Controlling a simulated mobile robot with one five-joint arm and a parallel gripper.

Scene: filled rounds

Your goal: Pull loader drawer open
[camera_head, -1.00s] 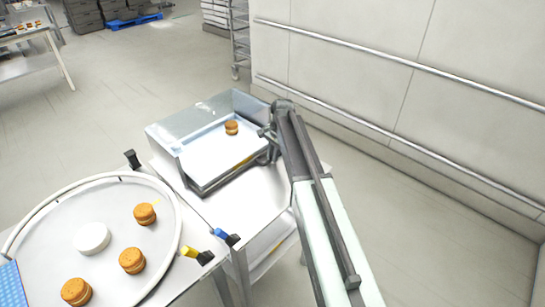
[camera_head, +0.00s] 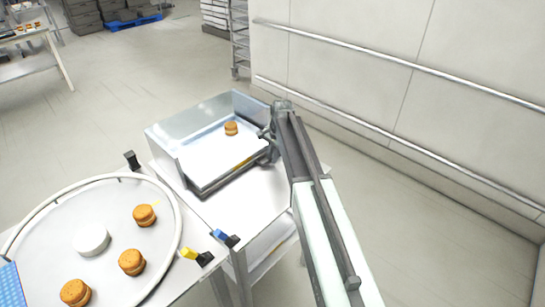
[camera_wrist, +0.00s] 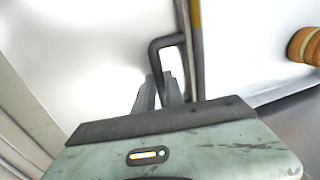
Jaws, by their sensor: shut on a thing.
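The loader (camera_head: 165,148) is a pale metal box on the white bench. Its drawer (camera_head: 215,160) has a white floor and a dark front edge with a yellow mark; this edge also shows in the wrist view (camera_wrist: 196,60). One brown filled round (camera_head: 231,129) sits in it, and part of it shows at the right of the wrist view (camera_wrist: 307,46). My gripper (camera_head: 266,134) is at the drawer's right front. In the wrist view, its fingers (camera_wrist: 160,90) are shut on the dark bent drawer handle (camera_wrist: 165,42). The exact contact is partly hidden.
A round white tray (camera_head: 165,215) with several filled rounds and a white disc (camera_head: 92,239) stands at the lower left. A railed wall (camera_head: 440,50) is at the right; the floor between is clear.

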